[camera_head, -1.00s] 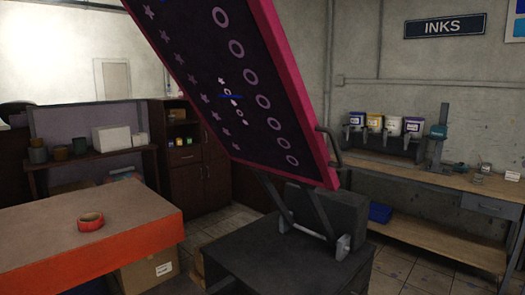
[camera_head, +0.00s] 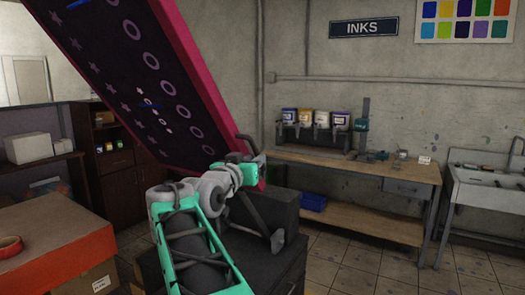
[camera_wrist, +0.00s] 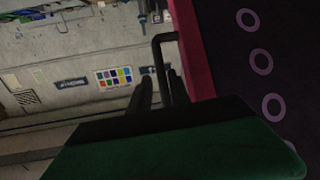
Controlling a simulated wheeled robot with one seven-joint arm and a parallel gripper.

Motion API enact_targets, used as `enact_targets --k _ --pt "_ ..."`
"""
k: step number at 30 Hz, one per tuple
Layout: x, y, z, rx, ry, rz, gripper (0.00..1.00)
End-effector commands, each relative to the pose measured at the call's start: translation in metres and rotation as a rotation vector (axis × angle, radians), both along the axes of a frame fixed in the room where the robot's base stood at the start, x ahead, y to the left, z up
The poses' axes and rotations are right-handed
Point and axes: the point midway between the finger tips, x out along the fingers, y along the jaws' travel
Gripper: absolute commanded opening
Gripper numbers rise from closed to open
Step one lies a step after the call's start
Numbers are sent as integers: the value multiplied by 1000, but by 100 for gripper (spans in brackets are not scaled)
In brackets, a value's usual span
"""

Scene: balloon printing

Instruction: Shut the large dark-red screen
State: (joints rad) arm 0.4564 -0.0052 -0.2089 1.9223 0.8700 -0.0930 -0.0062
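The large dark-red screen (camera_head: 196,85) stands raised and tilted, its dark mesh face printed with rings and stars. Its bent handle (camera_head: 243,141) sticks out at the lower right edge. In the wrist view, the screen's red frame (camera_wrist: 192,50) runs down at the right of centre and the dark handle rod (camera_wrist: 157,55) shows beside it. My arm reaches up to the screen's lower right corner. My gripper (camera_wrist: 160,82) shows two dark fingers, apart, with the handle rod seen between them. I cannot tell whether they touch it. In the head view its fingers are hidden or too small to see.
A black base cabinet (camera_head: 285,262) stands under the screen. A wooden ink bench (camera_head: 345,168) and a sink (camera_head: 485,190) stand at right. The tiled floor between is free.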

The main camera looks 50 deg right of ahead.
Motion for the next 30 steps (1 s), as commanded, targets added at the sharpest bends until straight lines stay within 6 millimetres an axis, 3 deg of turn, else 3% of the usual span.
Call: enact_targets --k 12,21,30 --pt "17 -66 1 3 3 2 23" --pt "19 -70 -2 3 2 5 23" --pt "19 -70 -2 3 2 5 0"
